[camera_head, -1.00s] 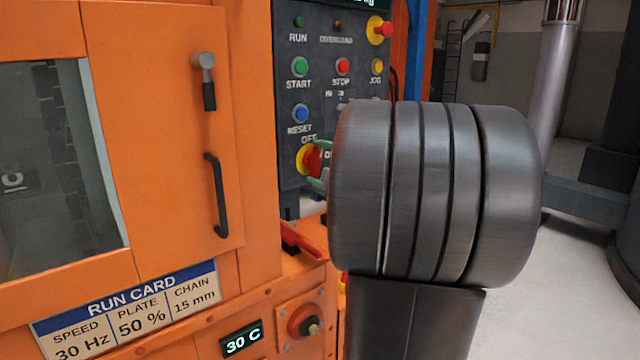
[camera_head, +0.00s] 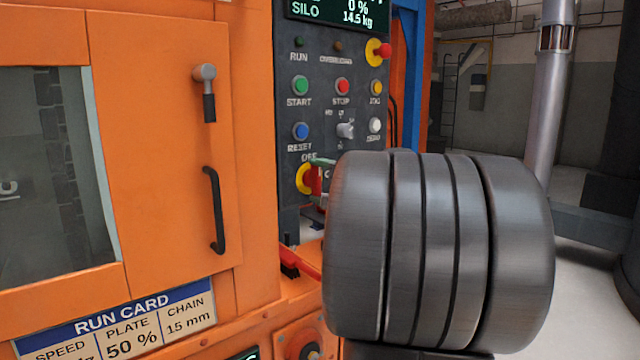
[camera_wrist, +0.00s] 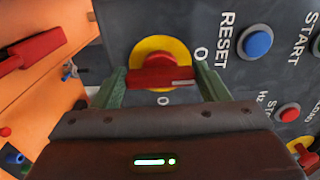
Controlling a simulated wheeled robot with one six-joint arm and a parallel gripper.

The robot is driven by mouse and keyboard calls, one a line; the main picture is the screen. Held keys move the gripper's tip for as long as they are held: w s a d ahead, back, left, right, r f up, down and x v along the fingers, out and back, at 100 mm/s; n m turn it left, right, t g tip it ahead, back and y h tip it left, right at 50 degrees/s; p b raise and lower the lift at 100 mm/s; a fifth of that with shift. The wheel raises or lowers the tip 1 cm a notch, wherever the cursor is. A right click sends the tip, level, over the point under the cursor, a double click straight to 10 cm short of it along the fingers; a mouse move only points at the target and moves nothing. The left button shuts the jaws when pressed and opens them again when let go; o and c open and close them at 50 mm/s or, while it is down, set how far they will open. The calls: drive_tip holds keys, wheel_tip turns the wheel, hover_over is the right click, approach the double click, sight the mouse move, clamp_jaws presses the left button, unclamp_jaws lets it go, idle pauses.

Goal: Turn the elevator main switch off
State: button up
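The main switch (camera_head: 303,178) is a red handle on a yellow round plate, low on the dark control panel, under an OFF label. It is partly hidden by my wrist in the head view. In the wrist view the red handle (camera_wrist: 160,72) lies crosswise, its long axis running toward the label at right. My gripper (camera_wrist: 161,78) is open, with a green finger close to each end of the handle. I cannot tell whether the fingers touch it. In the head view only a little of my gripper (camera_head: 322,175) shows, beside the switch.
Above the switch are the blue RESET button (camera_head: 301,131), green START button (camera_head: 300,85), red STOP button (camera_head: 342,87) and a grey selector (camera_head: 345,130). A red-and-yellow emergency stop (camera_head: 378,52) sits higher. A red lever (camera_head: 298,262) projects from the orange cabinet (camera_head: 150,180) at lower left.

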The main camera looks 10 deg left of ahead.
drive_tip(key=o, duration=0.4)
drive_tip(key=p+v, duration=0.1)
drive_tip(key=v, duration=1.2)
drive_tip(key=shift+s+d, duration=0.25)
drive_tip(key=b+x, duration=0.1)
drive_tip(key=x, duration=1.2)
drive_tip(key=shift+w+a, duration=0.3)
drive_tip(key=shift+s+d, duration=0.1)
drive_tip(key=shift+d, duration=0.05)
